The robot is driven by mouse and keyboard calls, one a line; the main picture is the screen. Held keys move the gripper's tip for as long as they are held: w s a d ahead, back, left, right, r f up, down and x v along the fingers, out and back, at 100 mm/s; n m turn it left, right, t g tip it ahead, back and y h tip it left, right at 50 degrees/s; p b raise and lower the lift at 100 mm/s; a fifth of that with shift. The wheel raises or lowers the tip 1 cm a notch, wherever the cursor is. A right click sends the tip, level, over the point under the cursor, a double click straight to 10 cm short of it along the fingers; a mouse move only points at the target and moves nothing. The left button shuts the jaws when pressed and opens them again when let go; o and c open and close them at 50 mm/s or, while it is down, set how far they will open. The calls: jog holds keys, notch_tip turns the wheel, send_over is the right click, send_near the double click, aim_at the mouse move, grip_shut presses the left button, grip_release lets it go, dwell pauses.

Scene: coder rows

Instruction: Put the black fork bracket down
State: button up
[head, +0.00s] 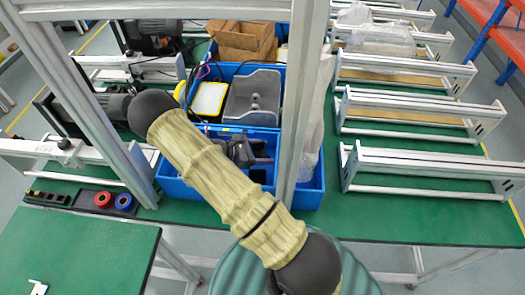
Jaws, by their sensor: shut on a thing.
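My gripper does not show in the head view; only my arm, with its yellowish sleeve and black joints, crosses the middle of the picture. I cannot make out the black fork bracket for certain. Some dark parts (240,152) lie in the front blue crate (205,196), partly behind my arm, and I cannot tell what they are.
A green bench (420,222) carries blue crates and several white metal frames (425,165) on the right. A nearer green table (75,250) at lower left is mostly bare, with a small white part (38,287). Red and blue rolls (114,201) and grey uprights (300,90) stand behind it.

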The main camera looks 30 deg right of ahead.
jog(key=shift+f+b, duration=0.4)
jog(key=shift+f, duration=0.2)
jog(key=o, duration=0.8)
jog(key=shift+c, duration=0.2)
jog(key=shift+r+p, duration=0.5)
jog(key=shift+r, duration=0.15)
jog(key=b+v, duration=0.3)
jog(key=v, duration=0.9)
jog(key=shift+s, duration=0.15)
